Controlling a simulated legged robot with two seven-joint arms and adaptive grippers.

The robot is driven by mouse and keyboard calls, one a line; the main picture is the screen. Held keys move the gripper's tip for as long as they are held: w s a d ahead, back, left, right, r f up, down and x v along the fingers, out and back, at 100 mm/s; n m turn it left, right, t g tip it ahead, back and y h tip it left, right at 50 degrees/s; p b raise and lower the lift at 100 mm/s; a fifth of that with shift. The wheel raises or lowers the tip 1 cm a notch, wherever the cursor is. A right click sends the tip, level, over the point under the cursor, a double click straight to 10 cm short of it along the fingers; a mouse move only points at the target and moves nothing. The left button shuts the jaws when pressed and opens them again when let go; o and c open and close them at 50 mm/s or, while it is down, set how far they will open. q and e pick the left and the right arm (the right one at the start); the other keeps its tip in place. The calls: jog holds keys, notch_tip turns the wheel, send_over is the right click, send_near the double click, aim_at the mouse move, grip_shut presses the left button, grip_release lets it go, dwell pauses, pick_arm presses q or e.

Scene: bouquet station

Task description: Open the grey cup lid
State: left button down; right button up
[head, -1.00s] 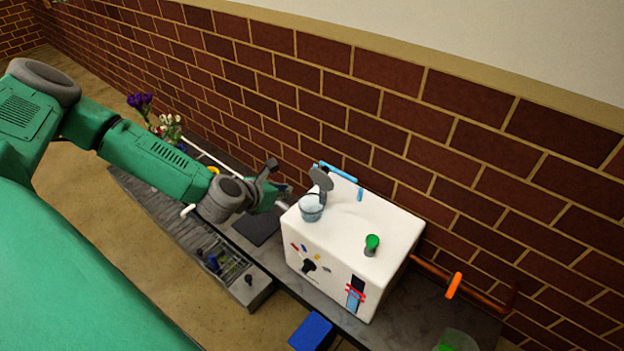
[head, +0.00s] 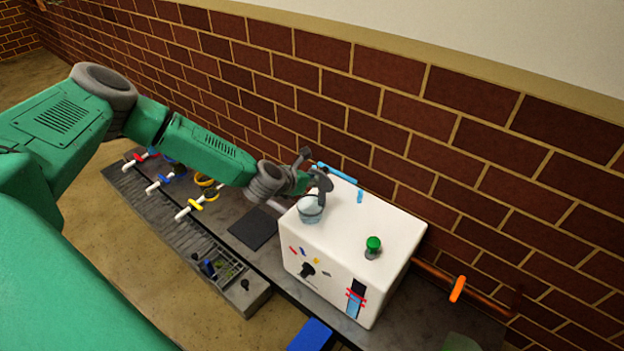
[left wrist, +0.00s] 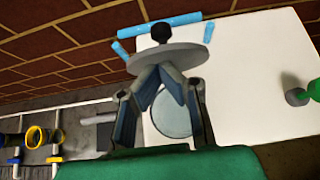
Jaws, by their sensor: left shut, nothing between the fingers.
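The grey cup lid (head: 322,181) is a disc tilted up at the back of the cup, clear of most of its mouth. In the left wrist view the lid (left wrist: 178,56) shows edge-on with a dark knob. The pale blue glassy cup (head: 311,212) stands on the white box; its round mouth (left wrist: 171,118) shows between my fingers. My left gripper (head: 314,183) is beside the lid, above the cup. In the left wrist view its fingertips (left wrist: 160,69) are together, empty, at the lid's near edge. I cannot tell whether they touch it. My right gripper is out of view.
The white box (head: 365,222) carries a green knob (head: 373,243) and a blue bar (head: 337,172). A brick wall (head: 470,150) stands close behind. Bars with coloured rings (head: 203,201) and a grey rack (head: 205,255) lie left, beside a dark mat (head: 254,228).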

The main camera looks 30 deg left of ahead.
pick_arm(q)
jog(key=p, duration=0.1)
jog(key=w+r+g+p, duration=0.1)
jog(key=p, duration=0.1)
jog(key=shift+w+d+r, duration=0.1)
jog(key=shift+w+d, duration=0.1)
jog(key=shift+d, duration=0.05)
jog(key=shift+w+f+g+b, duration=0.2)
jog(key=shift+w+g+b, duration=0.1)
jog(key=shift+w+b, duration=0.25)
jog(key=shift+a, duration=0.1)
jog(key=shift+s, duration=0.1)
jog(key=shift+s+f+b, duration=0.3)
jog(key=shift+s+b, duration=0.2)
jog(key=shift+s, duration=0.2)
